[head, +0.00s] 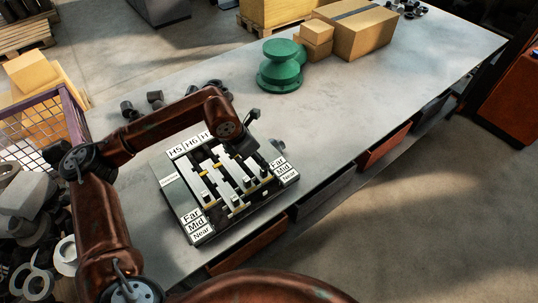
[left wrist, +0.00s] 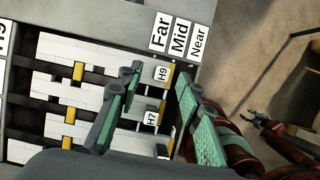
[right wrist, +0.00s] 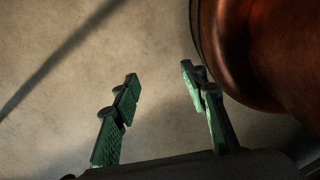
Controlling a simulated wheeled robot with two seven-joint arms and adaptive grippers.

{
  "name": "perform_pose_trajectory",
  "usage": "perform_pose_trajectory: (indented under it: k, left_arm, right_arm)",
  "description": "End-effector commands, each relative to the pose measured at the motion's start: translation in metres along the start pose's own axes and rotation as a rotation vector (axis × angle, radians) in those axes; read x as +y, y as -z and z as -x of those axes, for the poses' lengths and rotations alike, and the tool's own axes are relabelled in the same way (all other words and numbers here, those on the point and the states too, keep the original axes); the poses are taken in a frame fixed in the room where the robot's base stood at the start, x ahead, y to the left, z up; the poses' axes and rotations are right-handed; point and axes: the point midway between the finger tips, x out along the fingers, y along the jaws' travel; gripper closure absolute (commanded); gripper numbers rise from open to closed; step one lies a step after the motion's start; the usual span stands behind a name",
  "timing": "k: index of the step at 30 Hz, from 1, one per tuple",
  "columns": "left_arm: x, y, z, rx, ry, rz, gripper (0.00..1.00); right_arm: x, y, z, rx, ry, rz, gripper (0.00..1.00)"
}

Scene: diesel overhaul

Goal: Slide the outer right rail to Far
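The rail panel (head: 222,190) lies on the bench, with white rails, yellow marks and Far, Mid, Near labels at both sides. The outer right rail (head: 254,170) is beside the right labels and is partly covered by my left gripper (head: 262,163). In the left wrist view, the upper rail (left wrist: 95,50) lies closest to the labels (left wrist: 180,37), with an H9 block (left wrist: 162,73) at its right end. My left gripper (left wrist: 157,80) is open there, one finger each side of the H9 and H7 (left wrist: 152,117) blocks; contact is unclear. My right gripper (right wrist: 160,88) is open and empty above the floor.
A green stepped part (head: 281,68) and cardboard boxes (head: 352,30) stand farther back on the bench. Dark small parts (head: 155,99) lie behind the panel. A wire crate (head: 45,120) is at the left. The bench's right half is mostly clear.

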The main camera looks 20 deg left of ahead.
Motion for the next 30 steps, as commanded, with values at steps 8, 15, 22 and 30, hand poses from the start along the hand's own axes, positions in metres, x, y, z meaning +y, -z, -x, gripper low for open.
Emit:
perform_pose_trajectory:
  k: [8, 15, 22, 30]
  left_arm:
    - [0.006, 0.003, -0.045, 0.007, 0.002, 0.01, 0.67]
    - [0.01, -0.002, -0.076, 0.011, 0.005, 0.01, 0.67]
    - [0.011, -0.002, -0.079, 0.011, 0.004, 0.01, 0.67]
    - [0.01, -0.003, -0.079, 0.01, 0.005, 0.009, 0.79]
  right_arm:
    - [-0.001, -0.009, 0.002, -0.008, 0.001, -0.003, 0.6]
    - [-0.002, -0.018, 0.003, -0.018, 0.002, -0.005, 0.6]
    - [0.001, 0.017, 0.002, 0.025, -0.001, 0.003, 0.6]
    - [-0.001, 0.001, 0.002, 0.005, 0.0, -0.001, 0.6]
